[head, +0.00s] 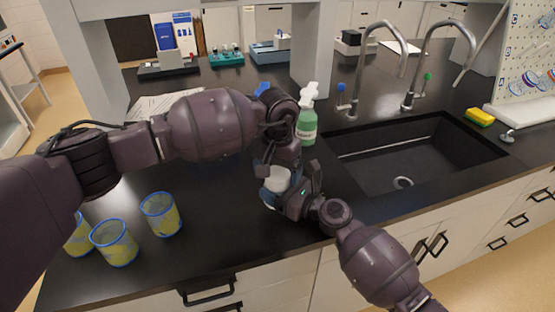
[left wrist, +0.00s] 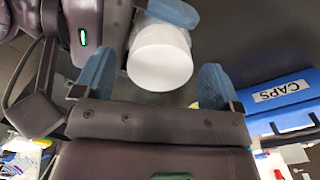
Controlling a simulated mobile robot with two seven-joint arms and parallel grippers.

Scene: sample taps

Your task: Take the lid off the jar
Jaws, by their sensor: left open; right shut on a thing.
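The jar's white lid (head: 277,179) shows at the counter's front, between my two grippers; it also shows in the left wrist view (left wrist: 160,62). Most of the jar body is hidden by my right gripper (head: 279,194), which is shut on the jar from the front right. My left gripper (head: 281,169) points down over the lid. In the left wrist view its blue fingers (left wrist: 155,80) are spread, one to each side of the lid with gaps, and hold nothing.
A blue bin labelled CAPS (left wrist: 283,97) is at the right of the left wrist view. Several blue-rimmed yellowish cups (head: 160,214) stand at left. A black sink (head: 410,155) lies to the right.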

